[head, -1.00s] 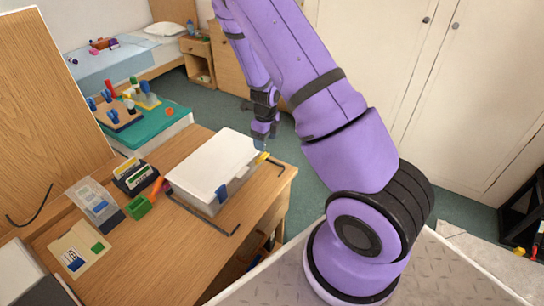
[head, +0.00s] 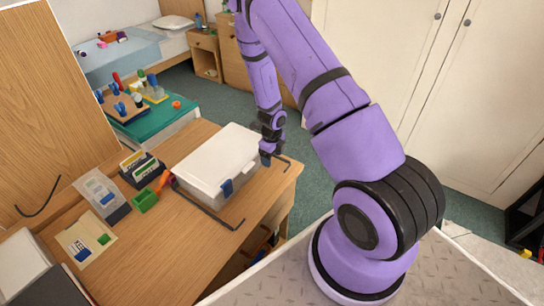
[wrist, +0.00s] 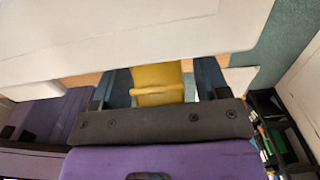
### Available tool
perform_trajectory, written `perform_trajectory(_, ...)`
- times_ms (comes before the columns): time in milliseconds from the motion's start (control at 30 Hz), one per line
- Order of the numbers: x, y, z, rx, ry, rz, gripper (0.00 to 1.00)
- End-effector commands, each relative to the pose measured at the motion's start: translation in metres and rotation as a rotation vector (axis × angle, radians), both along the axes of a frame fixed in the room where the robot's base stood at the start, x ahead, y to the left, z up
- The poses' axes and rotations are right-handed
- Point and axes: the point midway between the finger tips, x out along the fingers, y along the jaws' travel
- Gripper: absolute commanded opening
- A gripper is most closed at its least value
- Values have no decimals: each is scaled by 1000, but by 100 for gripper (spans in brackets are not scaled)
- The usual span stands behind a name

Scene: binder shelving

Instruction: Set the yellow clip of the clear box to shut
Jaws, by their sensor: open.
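The clear box (head: 210,190) with its white lid (head: 218,158) stands on the wooden desk. The lid lies flat on it. A blue clip (head: 227,187) is on the box's near side. The yellow clip (wrist: 158,83) shows in the wrist view just beyond the lid's edge; in the head view it is hidden behind my gripper. My gripper (head: 266,157) is at the box's right end. In the wrist view my gripper (wrist: 163,85) is open, with one finger on each side of the yellow clip. I cannot tell whether the fingers touch it.
Dark bent rods (head: 212,211) lie on the desk around the box. A green block (head: 145,200), an orange item (head: 163,180) and card holders (head: 140,168) stand left of the box. The desk's right edge (head: 291,182) is close to my gripper.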

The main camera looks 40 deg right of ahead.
Motion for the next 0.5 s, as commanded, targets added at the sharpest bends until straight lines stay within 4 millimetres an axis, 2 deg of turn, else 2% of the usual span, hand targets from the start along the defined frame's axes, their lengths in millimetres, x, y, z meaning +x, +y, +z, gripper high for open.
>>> perform_trajectory(267,0,0,-1,0,0,1,68)
perform_trajectory(500,0,0,-1,0,0,1,19)
